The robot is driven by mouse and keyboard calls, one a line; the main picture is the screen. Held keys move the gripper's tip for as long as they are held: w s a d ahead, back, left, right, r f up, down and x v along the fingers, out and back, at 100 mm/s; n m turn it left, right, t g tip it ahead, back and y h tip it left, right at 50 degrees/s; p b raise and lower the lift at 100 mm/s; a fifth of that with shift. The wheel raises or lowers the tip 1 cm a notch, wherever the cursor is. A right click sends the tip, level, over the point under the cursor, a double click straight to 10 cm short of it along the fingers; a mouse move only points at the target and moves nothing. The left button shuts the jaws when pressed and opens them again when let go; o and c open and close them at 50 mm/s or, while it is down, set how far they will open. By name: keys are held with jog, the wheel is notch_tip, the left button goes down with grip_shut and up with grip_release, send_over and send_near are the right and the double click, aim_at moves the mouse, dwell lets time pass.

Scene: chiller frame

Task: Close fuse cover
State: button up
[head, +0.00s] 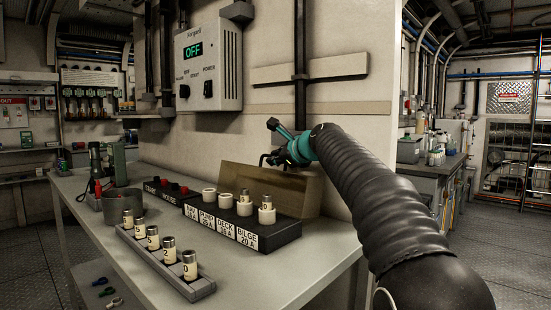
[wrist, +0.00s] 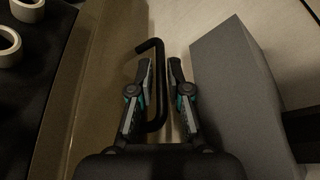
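The fuse cover (head: 275,187) is a brownish panel standing raised along the back of the black fuse block (head: 270,236). It stands open, with the fuse sockets in front of it uncovered. In the wrist view the cover (wrist: 98,70) runs along the left, and its black bar handle (wrist: 155,90) sticks out between my fingers. My gripper (wrist: 160,72) is open, one finger on each side of the handle, with a gap visible on the right side. In the head view my gripper (head: 268,158) is at the cover's upper edge, partly hidden by my arm.
A rail (head: 205,290) with several fuses lies on the bench in front of the block. A grey cup (head: 122,205) stands left. A control box (head: 209,65) reading OFF hangs above. A grey box (wrist: 235,90) is right of my fingers in the wrist view.

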grip_shut()
jog(key=shift+s, duration=0.1)
